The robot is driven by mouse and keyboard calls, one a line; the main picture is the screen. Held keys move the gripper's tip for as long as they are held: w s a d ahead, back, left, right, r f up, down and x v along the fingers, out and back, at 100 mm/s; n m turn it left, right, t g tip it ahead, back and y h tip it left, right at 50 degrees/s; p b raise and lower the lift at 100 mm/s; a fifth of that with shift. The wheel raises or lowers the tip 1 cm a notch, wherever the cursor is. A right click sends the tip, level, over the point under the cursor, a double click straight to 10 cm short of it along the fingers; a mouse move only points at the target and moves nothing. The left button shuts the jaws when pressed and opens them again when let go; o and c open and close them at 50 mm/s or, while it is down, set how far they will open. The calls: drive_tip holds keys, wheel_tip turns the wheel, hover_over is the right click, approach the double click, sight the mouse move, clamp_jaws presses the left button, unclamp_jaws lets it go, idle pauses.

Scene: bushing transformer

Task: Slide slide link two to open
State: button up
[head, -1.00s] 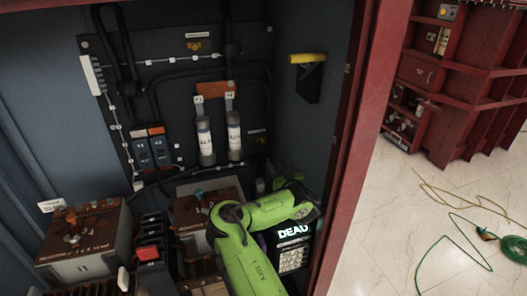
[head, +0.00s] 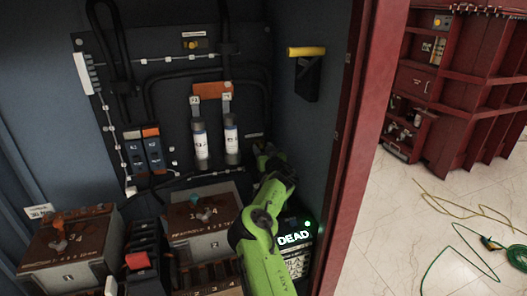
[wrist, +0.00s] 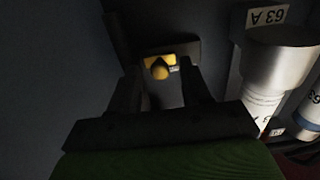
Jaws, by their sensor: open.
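I cannot clearly pick out slide link two. A brown strip (head: 212,276) with several pale numbers lies at the bottom of the cabinet in the head view, partly cut off by the frame edge. My gripper (wrist: 163,92) is open, with both dark fingers apart and nothing between the tips. A yellow knob (wrist: 160,69) on a yellowish plate shows beyond the fingertips, apparently not touched. In the head view my green arm reaches up to the right of the two white fuses (head: 231,140); the fingers are hard to make out there.
A fuse marked 63 A (wrist: 275,65) stands close to the right of my fingers. A lit "DEAD" meter (head: 294,240) stands beside my arm. Brown-topped boxes (head: 70,270) and a black unit with a red part (head: 138,261) fill the lower left. The cabinet's right wall (head: 335,60) is close.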

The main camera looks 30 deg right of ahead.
sight(251, 144)
clamp_jaws()
drive_tip(key=shift+a, duration=0.1)
drive_tip(key=a, duration=0.1)
drive_tip(key=w+a, duration=0.1)
drive_tip(key=a, duration=0.1)
idle(0.4)
unclamp_jaws()
drive_tip(key=shift+a, duration=0.1)
drive_tip(key=shift+s, duration=0.2)
